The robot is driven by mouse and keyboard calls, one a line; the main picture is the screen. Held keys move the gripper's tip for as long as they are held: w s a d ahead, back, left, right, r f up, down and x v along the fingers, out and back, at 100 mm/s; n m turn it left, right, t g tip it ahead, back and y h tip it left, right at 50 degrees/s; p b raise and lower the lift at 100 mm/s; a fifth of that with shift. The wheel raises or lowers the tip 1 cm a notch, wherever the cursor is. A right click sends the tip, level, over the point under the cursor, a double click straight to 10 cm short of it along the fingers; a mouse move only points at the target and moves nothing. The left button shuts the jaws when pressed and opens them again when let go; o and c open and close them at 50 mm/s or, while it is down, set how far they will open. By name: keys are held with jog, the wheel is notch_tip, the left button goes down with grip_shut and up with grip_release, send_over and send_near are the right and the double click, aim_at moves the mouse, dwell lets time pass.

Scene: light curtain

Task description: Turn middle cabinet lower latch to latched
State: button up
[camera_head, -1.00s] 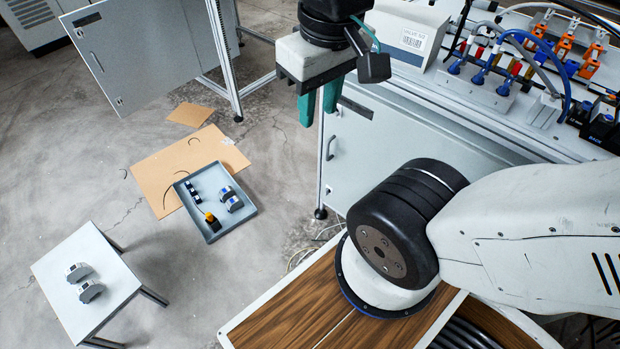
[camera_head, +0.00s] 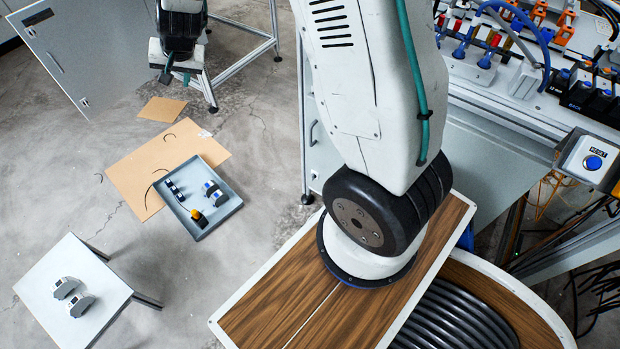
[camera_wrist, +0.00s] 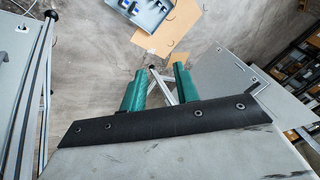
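A light grey cabinet door panel (camera_head: 80,55) stands at the upper left of the head view, with a handle and a small latch (camera_head: 84,102) near its lower corner. Another grey cabinet front (camera_head: 322,150) with a handle is partly behind my arm. I cannot tell which is the middle cabinet, or any latch's position. My gripper (camera_wrist: 160,85) has its green fingers apart and empty, clear of both panels; in the head view its fingers are mostly hidden.
A grey tray (camera_head: 225,210) with small parts lies on cardboard (camera_head: 130,180) on the floor. A small white table (camera_head: 60,310) bears two grey devices. Metal legs (camera_head: 245,65) stand right of my gripper. A control box with a blue button (camera_head: 592,160) is at the right.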

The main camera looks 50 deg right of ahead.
jog(key=w+d+f+m+h, duration=0.1)
jog(key=w+d+f+m, duration=0.15)
jog(key=f, duration=0.45)
jog(key=w+d+f+m+h, duration=0.1)
jog(key=w+d+f+h, duration=0.15)
jog(key=f, duration=0.55)
jog(key=m+g+h, duration=0.4)
jog(key=m+h, duration=0.2)
jog(key=h, duration=0.5)
send_near(313, 177)
jog(key=x, duration=0.8)
jog(key=shift+w+d, duration=0.2)
jog(key=shift+w, duration=0.1)
jog(key=shift+n, duration=0.25)
grip_shut()
